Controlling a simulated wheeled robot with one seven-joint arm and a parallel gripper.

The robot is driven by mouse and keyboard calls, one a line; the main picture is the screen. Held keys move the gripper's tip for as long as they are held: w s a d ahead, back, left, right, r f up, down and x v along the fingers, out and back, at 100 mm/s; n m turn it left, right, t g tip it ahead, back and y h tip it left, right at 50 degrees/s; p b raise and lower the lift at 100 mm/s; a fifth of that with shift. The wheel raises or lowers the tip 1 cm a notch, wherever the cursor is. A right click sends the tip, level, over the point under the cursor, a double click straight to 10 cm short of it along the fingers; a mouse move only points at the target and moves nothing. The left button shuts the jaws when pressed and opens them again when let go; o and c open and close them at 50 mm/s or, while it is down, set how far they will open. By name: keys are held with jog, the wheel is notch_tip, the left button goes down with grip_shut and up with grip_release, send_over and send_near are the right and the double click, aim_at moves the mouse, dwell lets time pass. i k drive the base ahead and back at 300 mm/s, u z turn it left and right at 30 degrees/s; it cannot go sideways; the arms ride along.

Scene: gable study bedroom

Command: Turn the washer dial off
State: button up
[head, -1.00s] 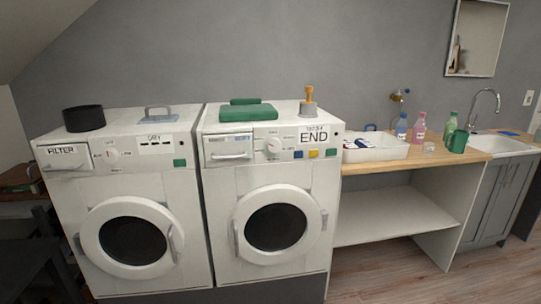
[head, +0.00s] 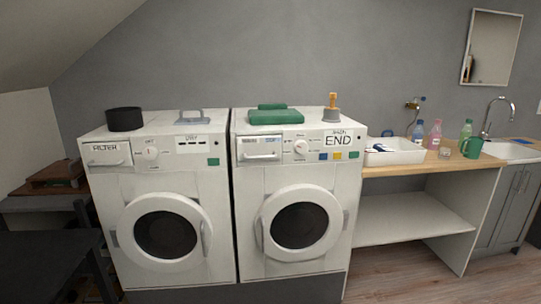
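The washer (head: 250,210) is the right-hand white machine, with a detergent drawer (head: 259,149) and a small sign reading END (head: 338,140). Its round white dial (head: 300,148) sits on the front panel between the drawer and the sign. The marks around the dial are too small to read surely. The left machine, labelled DRY and FILTER, is the dryer (head: 110,190); it has a similar dial (head: 152,153). Both round doors are closed. My gripper is not in view.
A green case (head: 276,117) and a grey pot with an orange handle (head: 332,114) stand on the washer. A black bowl (head: 125,119) stands on the dryer. A counter (head: 450,166) with a white tray (head: 396,157) is to the right. A dark table (head: 40,262) is at left.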

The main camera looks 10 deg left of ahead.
aim_at(300, 147)
jog(key=u, duration=0.1)
jog(key=i, duration=1)
jog(key=z, duration=0.05)
